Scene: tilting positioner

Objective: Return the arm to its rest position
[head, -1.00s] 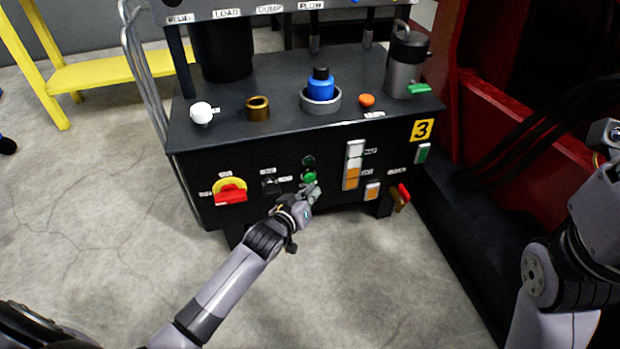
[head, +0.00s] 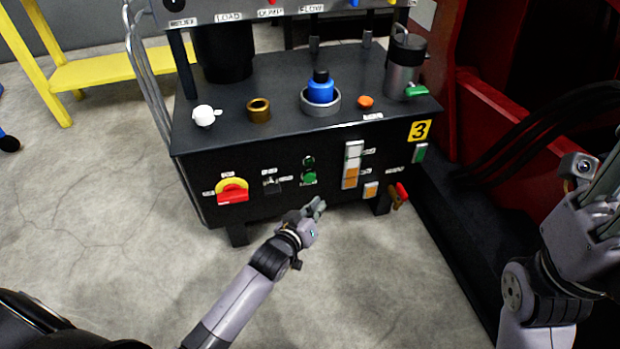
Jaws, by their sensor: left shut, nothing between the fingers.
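My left gripper (head: 317,207) is shut and empty. It is in front of the lower edge of the black control cabinet (head: 290,148), below the green button (head: 309,178), and seems apart from the panel. My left arm reaches up to it from the bottom of the view. My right gripper (head: 607,185) shows only partly at the right edge; its fingertips are cut off, so its jaws cannot be judged.
The cabinet front carries a red and yellow rotary switch (head: 232,190), a small black switch (head: 271,184) and a red-handled valve (head: 400,193). A red machine frame (head: 500,120) stands at the right. Concrete floor (head: 110,230) is open at the left.

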